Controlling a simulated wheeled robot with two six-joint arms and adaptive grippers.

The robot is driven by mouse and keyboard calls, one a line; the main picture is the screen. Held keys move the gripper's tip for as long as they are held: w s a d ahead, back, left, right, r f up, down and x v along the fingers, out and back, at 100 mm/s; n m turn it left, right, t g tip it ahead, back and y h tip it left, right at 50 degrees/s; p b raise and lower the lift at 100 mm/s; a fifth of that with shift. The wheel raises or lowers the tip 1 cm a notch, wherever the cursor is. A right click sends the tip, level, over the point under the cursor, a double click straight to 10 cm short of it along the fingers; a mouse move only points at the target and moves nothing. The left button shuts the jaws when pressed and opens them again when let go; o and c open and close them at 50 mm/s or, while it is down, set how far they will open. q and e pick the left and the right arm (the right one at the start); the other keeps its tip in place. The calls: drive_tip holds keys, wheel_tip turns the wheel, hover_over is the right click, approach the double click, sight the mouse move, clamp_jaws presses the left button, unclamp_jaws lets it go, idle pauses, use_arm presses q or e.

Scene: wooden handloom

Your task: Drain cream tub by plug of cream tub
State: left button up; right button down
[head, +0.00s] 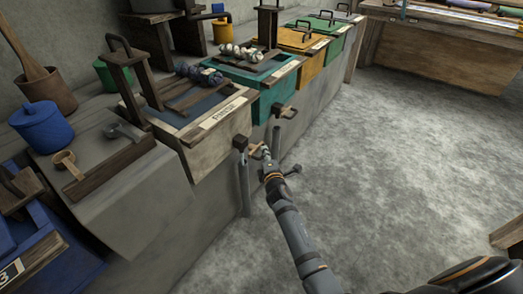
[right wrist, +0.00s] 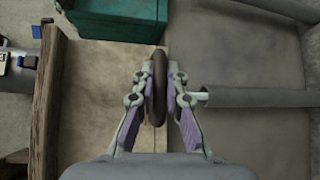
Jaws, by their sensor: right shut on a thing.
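The cream tub (head: 208,150) stands in the row at the centre left, with a labelled wooden front rim. A grey drain pipe (head: 244,188) stands at its front right; a pipe also shows in the right wrist view (right wrist: 255,98). The plug of the cream tub (head: 255,151) sticks out beside the pipe's dark top. In the right wrist view its brown ring-like handle (right wrist: 158,70) stands between the fingers. My right gripper (head: 267,158) is shut on this handle, which partly hides behind the fingers. My left gripper is not in view.
The teal tub (head: 247,94) with its own plug (head: 285,111) is just beyond. Yellow and green tubs follow. A blue tub (head: 75,270) is at lower left. A blue pot (head: 42,127) and a ladle (head: 125,133) rest on the ledge. The grey floor (head: 390,160) at right is clear.

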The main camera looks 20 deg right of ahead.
drive_tip(key=c, duration=1.4)
unclamp_jaws()
drive_tip(key=shift+o, duration=0.2)
drive_tip(key=s+a+r, duration=0.1)
drive_tip(key=s, duration=0.6)
drive_tip(key=shift+s, duration=0.15)
